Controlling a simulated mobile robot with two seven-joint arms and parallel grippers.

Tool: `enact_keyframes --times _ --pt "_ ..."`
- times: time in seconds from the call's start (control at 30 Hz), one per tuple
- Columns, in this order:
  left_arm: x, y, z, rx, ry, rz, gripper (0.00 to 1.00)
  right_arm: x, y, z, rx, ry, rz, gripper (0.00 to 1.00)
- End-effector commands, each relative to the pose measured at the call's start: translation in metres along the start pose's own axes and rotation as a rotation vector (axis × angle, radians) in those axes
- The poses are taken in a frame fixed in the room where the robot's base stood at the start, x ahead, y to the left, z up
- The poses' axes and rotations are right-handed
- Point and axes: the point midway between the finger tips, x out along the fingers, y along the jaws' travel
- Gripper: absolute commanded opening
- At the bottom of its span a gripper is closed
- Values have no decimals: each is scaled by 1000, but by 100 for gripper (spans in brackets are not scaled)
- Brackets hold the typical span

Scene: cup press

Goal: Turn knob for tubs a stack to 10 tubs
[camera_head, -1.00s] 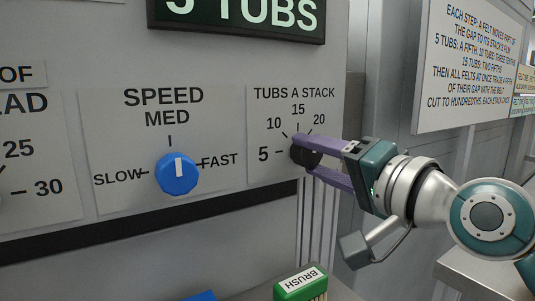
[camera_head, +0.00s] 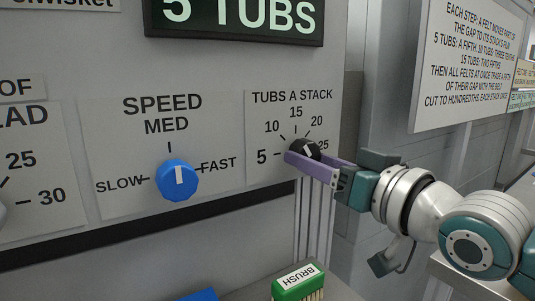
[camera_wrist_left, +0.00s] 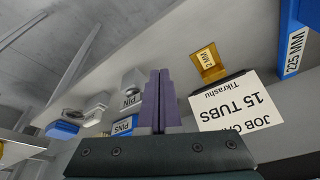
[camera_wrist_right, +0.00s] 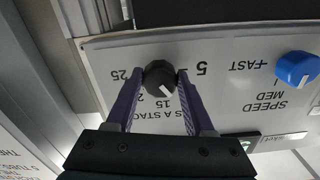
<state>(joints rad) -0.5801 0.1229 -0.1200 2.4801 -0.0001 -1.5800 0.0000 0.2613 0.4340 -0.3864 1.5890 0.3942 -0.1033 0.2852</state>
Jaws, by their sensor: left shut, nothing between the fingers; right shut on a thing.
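The tubs-a-stack knob (camera_head: 307,148) is black with a white pointer line, on a white plate marked 5 to 25. My right gripper (camera_head: 301,154) is shut on it, and one purple finger covers its lower left in the head view. In the right wrist view the knob (camera_wrist_right: 156,76) sits between both fingertips (camera_wrist_right: 159,80). That view is upside down; the pointer slants to the lower right, on the 10 side of 15. The 10 mark is hidden there. The display (camera_head: 236,18) reads 5 TUBS. My left gripper (camera_wrist_left: 158,75) is shut and empty, away from the panel.
A blue speed knob (camera_head: 177,181) is to the left, pointing at MED.

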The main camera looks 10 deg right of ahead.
Motion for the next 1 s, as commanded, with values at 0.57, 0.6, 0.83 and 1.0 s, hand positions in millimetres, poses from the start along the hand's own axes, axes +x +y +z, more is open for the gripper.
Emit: enact_keyframes --times 0.57,0.6,0.83,1.0 --pt "-7 2 -2 -7 1 6 0 0 1 0 -184 1 0 0" --pt "-7 2 -2 -7 1 6 0 0 1 0 -185 1 0 0" --pt "-6 1 -2 -4 0 3 0 0 1 0 -185 1 0 0" --pt "-6 0 -2 1 0 0 0 0 1 0 -184 1 0 62"
